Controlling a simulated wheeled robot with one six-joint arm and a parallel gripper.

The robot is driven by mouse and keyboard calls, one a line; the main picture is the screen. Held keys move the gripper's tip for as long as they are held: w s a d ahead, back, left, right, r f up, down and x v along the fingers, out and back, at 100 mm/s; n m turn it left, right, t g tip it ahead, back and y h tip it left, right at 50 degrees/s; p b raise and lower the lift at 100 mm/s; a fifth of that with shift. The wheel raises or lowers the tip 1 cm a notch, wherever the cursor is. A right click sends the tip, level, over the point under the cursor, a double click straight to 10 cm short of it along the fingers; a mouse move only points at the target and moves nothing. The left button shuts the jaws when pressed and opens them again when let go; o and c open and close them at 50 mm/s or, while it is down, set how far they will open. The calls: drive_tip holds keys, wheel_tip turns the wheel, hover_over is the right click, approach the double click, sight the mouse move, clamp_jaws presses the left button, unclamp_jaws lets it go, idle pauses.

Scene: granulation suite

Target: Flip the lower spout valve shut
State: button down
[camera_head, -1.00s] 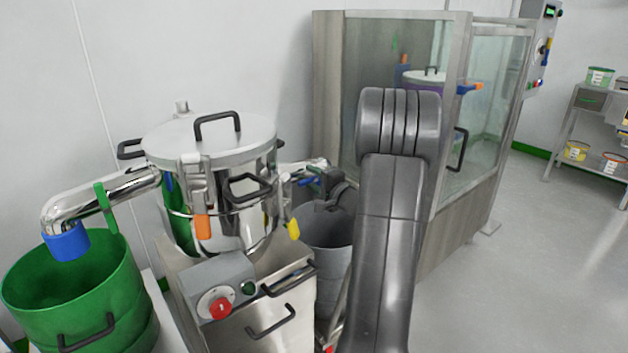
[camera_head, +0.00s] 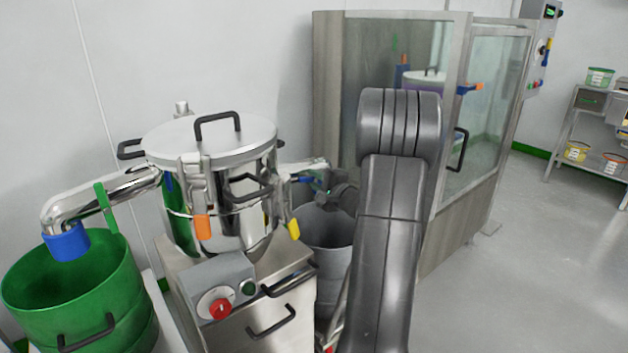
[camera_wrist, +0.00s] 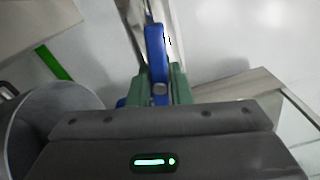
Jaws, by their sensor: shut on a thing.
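The steel vessel (camera_head: 225,190) with a flat lid stands left of centre in the head view. A spout (camera_head: 305,168) leaves its right side above a grey bin, with a small blue lever (camera_head: 306,180) partly hidden near my gripper. In the wrist view the blue lever (camera_wrist: 156,45) runs up between the green finger pads of my gripper (camera_wrist: 159,88), which is shut on it. In the head view my gripper is small and mostly hidden by my arm. The far end of the lever and the valve opening are not clear.
A grey bin (camera_head: 327,236) stands under the right spout; its rim shows at left in the wrist view (camera_wrist: 62,88). A green drum (camera_head: 75,295) sits under the left spout (camera_head: 100,190). A glass-walled cabinet (camera_head: 335,110) stands behind my arm. Floor at right is clear.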

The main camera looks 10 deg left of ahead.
drive_tip(key=m, duration=0.3)
drive_tip(key=shift+m+p, duration=0.4)
drive_tip(key=m+p, duration=0.1)
drive_tip(key=m, duration=0.2)
drive_tip(key=shift+m, duration=0.3)
drive_tip(key=m+p, duration=0.2)
drive_tip(key=m, duration=0.1)
drive_tip(key=shift+m+p, duration=0.3)
drive_tip(key=shift+p, duration=0.05)
drive_tip(key=shift+m+p, duration=1.1)
drive_tip(key=shift+m, duration=0.7)
drive_tip(key=shift+f, duration=0.1)
drive_tip(key=c, duration=1.3)
unclamp_jaws()
drive_tip(key=shift+d, duration=0.1)
drive_tip(key=p+v, duration=0.1)
drive_tip(key=v, duration=1.2)
drive_tip(key=shift+s+d, duration=0.25)
drive_tip(key=shift+s, duration=0.05)
